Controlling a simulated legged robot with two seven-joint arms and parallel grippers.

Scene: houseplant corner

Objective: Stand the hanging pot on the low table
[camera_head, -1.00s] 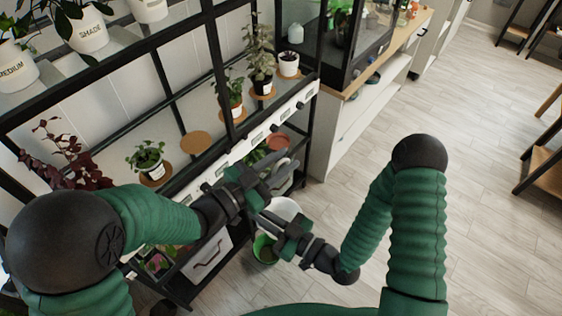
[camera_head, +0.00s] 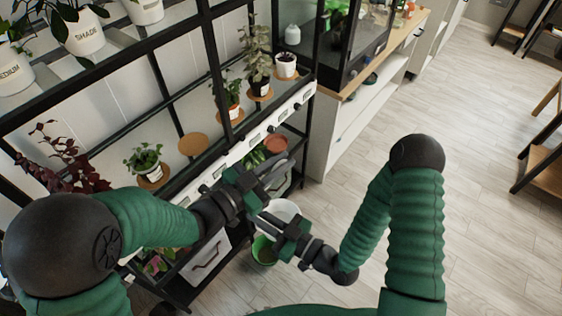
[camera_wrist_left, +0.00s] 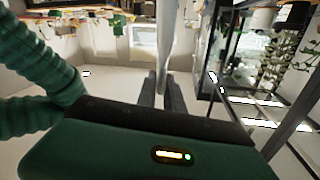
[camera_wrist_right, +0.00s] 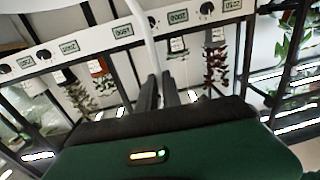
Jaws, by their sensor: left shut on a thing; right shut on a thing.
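A white pot (camera_head: 284,208), which looks like the hanging pot, is partly hidden between my two grippers, in front of the black plant rack. My left gripper (camera_head: 281,172) is shut on it from the far side; a pale strip (camera_wrist_left: 166,40) rises between its fingers in the left wrist view. My right gripper (camera_head: 266,220) is shut on it from the near side; a white curved edge (camera_wrist_right: 146,38) runs between its fingers in the right wrist view. A wood-topped piece with black legs (camera_head: 545,172) at the right edge may be the low table.
A green pot (camera_head: 263,251) is low down just below the white pot. The black rack (camera_head: 215,70) holds several potted plants and cork mats. A white cabinet (camera_head: 340,125) with a wooden top stands right of it. The pale floor (camera_head: 480,130) is mostly clear.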

